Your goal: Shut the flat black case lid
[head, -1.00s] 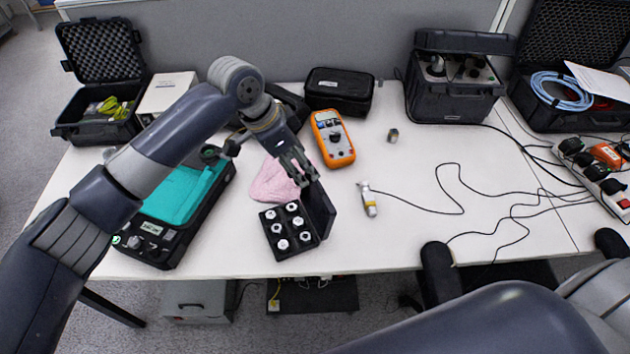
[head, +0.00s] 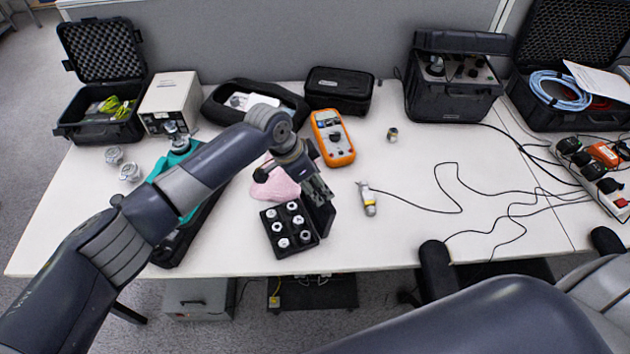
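The flat black case (head: 272,247) lies open near the table's front edge, with several round silver pieces in its black insert. Its lid (head: 321,213) stands up on the right side of the case. My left gripper (head: 322,197) is at the upper part of the lid, pointing down, its fingers overlapping the lid in the picture. I cannot tell whether the fingers touch the lid or how far apart they are. My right gripper is out of view; only part of the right arm shows at the bottom right.
A pink cloth (head: 272,184) lies just behind the case. An orange multimeter (head: 333,138) is further back. A small sensor with a cable (head: 368,199) lies to the right. A teal-topped device (head: 176,168) is left, partly under my arm.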

